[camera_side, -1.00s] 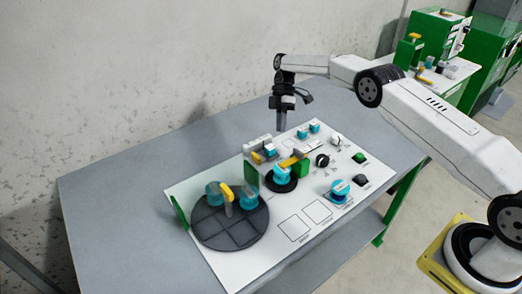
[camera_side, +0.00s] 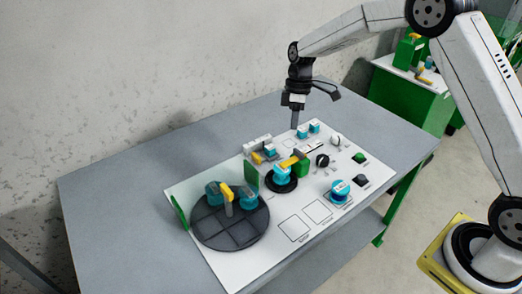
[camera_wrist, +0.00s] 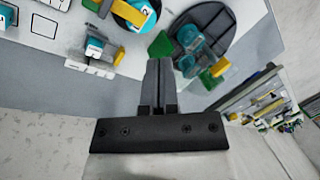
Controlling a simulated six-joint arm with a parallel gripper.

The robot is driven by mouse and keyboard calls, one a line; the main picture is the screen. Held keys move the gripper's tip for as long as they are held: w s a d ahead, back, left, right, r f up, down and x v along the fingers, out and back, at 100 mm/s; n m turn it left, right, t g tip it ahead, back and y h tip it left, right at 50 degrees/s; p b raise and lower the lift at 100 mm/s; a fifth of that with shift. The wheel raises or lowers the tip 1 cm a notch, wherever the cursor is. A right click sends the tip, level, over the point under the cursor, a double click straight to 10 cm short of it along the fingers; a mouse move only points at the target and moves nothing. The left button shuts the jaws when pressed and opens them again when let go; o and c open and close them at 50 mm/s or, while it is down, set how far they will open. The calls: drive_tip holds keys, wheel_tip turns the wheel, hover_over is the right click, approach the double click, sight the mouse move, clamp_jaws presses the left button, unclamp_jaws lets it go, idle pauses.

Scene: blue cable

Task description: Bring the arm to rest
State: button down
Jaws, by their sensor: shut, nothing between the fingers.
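My gripper (camera_side: 295,120) is above the back edge of the white board (camera_side: 255,262) on the grey table. Its fingers point down, are shut and hold nothing. No blue cable can be made out clearly. Teal parts stand on the board, including one (camera_side: 340,190) at the right and one on a black disc (camera_side: 281,187) in the middle.
A dark round tray (camera_side: 230,238) with teal and yellow parts sits at the board's left, beside green plates (camera_side: 180,212). Teal blocks (camera_side: 308,128) stand close to my gripper at the back. The table's left side is clear. A green cabinet (camera_side: 405,105) stands behind.

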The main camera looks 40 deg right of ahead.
drive_tip(key=s+r+m+t+h, duration=0.1)
drive_tip(key=s+m+t, duration=0.3)
drive_tip(key=s, duration=1.8)
drive_tip(key=m+h, duration=0.1)
drive_tip(key=m, duration=0.4)
drive_tip(key=shift+s+a+t, duration=0.15)
drive_tip(key=shift+a+t, duration=0.05)
drive_tip(key=shift+t, duration=0.1)
